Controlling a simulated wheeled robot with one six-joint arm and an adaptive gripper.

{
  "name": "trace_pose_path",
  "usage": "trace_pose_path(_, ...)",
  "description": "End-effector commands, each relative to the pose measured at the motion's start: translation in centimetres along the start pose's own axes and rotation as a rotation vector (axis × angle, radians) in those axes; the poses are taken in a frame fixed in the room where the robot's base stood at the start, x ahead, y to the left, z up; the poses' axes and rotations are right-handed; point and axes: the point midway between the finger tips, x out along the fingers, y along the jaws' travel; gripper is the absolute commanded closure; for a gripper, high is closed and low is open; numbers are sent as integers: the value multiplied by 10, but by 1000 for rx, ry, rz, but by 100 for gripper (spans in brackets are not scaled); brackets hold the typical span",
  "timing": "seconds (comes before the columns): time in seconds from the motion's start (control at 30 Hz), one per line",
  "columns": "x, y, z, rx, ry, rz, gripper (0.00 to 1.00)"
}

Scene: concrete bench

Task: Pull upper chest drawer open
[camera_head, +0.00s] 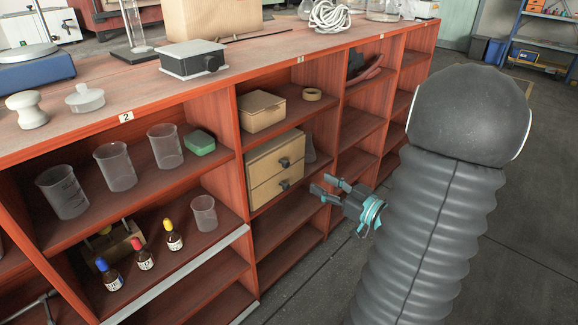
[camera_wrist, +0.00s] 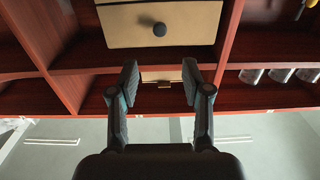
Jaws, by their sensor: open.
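The small wooden chest (camera_head: 262,167) stands in a cubby of the red-brown shelf unit, with two drawers stacked one above the other. The upper drawer (camera_head: 268,166) has a dark round knob (camera_head: 284,162) and looks shut. The lower drawer (camera_head: 270,189) has a similar knob and also looks shut. My gripper (camera_head: 326,186) is open and empty, in front and to the right of the chest, apart from it. The wrist view looks upside down; it shows a drawer front (camera_wrist: 195,25) with its knob beyond my open fingers (camera_wrist: 160,82).
A cardboard box (camera_head: 262,112) sits on the shelf above the chest. Several beakers (camera_head: 115,166) and small bottles (camera_head: 174,236) stand on shelves to the left. Shelf dividers flank the chest. The floor in front is clear.

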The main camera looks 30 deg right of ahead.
Motion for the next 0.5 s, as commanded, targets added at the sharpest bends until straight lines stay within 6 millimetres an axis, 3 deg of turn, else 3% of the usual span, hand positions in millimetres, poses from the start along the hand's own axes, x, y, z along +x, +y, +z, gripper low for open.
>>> trace_pose_path(0.5,86,-1,0,0,-1,-2,52)
